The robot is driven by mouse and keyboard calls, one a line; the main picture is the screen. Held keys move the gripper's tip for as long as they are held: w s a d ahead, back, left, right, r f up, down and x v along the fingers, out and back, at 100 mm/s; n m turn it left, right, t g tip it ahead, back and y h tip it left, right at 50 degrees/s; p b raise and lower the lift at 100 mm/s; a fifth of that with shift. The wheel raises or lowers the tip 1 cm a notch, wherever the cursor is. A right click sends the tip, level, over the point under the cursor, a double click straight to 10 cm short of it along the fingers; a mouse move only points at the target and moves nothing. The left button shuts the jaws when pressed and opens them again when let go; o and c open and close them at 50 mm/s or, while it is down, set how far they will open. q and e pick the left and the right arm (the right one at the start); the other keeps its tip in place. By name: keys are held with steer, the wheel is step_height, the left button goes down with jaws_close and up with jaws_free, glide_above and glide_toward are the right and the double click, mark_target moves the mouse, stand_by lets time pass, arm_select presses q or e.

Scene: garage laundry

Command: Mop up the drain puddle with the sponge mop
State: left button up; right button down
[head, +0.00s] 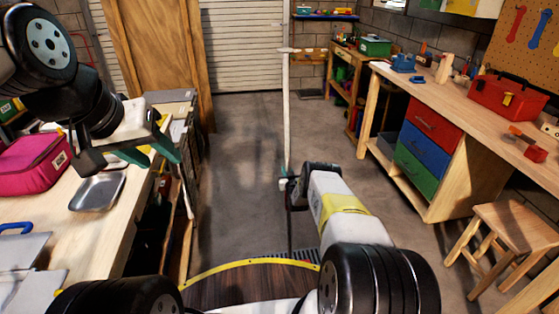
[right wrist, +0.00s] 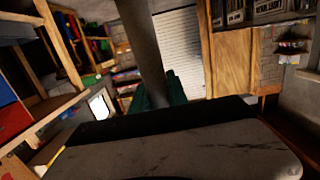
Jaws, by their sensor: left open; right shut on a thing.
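The mop's long pale pole (head: 286,120) stands nearly upright in the middle of the head view. My right gripper (head: 288,184) is shut on the pole. In the right wrist view the pole (right wrist: 143,50) runs down between the green fingertips (right wrist: 158,90). A sponge head cannot be made out; the pole's lower end is partly hidden by my arm and base. A slotted drain grate (head: 304,255) shows just beyond my base's yellow rim. Darker patches mark the floor (head: 240,165), but I cannot tell whether they are water. My left gripper (head: 150,152) is open and empty above the left bench.
The left bench (head: 118,215) holds a pink bag (head: 32,163) and a metal tray (head: 98,192). A workbench (head: 460,110) with a red toolbox (head: 507,97) and a wooden stool (head: 514,232) stand at the right. The central floor up to the shutter door (head: 242,45) is open.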

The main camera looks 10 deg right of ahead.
mark_target(288, 166)
steer(key=shift+w, duration=0.15)
steer(key=shift+r, duration=0.15)
stand_by(0.9)
steer(key=shift+w+f, duration=0.25)
steer(key=shift+w, duration=0.65)
steer(key=shift+r, duration=0.1)
steer(key=shift+s+r, duration=0.2)
steer(key=shift+r, duration=0.45)
steer(key=shift+s+r, duration=0.4)
steer(key=shift+r, duration=0.5)
steer(key=shift+s+r, duration=0.4)
steer(key=shift+r, duration=0.45)
